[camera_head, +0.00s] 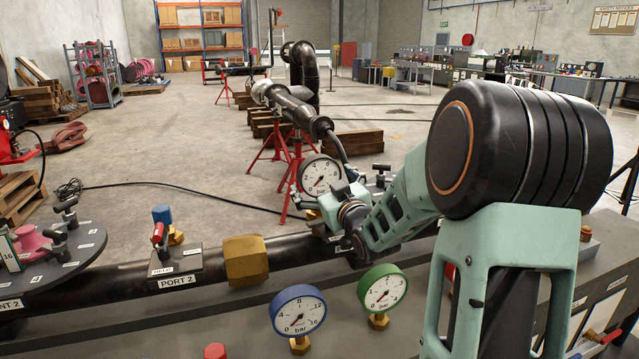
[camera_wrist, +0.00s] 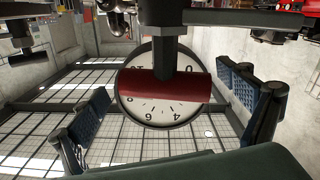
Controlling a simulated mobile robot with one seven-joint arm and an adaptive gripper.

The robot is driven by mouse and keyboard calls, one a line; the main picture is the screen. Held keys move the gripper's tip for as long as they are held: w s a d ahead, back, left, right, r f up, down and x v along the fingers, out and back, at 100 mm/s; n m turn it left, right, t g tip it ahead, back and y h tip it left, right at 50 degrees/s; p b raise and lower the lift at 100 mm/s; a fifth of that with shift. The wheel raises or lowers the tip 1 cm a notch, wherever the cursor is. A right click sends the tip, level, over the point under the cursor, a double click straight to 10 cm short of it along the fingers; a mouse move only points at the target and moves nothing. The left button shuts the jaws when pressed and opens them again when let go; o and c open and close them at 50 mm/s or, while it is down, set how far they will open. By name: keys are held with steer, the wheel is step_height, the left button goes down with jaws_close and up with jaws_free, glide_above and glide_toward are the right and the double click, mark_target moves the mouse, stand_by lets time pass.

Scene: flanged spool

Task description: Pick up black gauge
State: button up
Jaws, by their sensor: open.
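The black gauge (camera_head: 321,174) has a black rim and a white dial. In the wrist view, the dial (camera_wrist: 155,109) appears upside down in the middle. A red bar (camera_wrist: 165,88) on a dark post covers part of the dial. My gripper (camera_wrist: 168,115) is open, with one blue-padded finger to the left of the gauge and one to the right. Gaps show between both fingers and the rim. How far the fingertips are from it in depth I cannot tell.
A blue-rimmed gauge (camera_head: 298,311) and a green-rimmed gauge (camera_head: 383,288) stand in front on the bench. A brass block (camera_head: 246,261) sits on the black pipe. A red-handled valve (camera_head: 158,232) is at PORT 2. A round plate (camera_head: 62,252) with clamps is at the left.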

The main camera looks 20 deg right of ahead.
steer(key=shift+w, duration=0.55)
steer(key=c, duration=1.4)
steer(key=shift+r, duration=0.1)
steer(key=shift+c, duration=0.8)
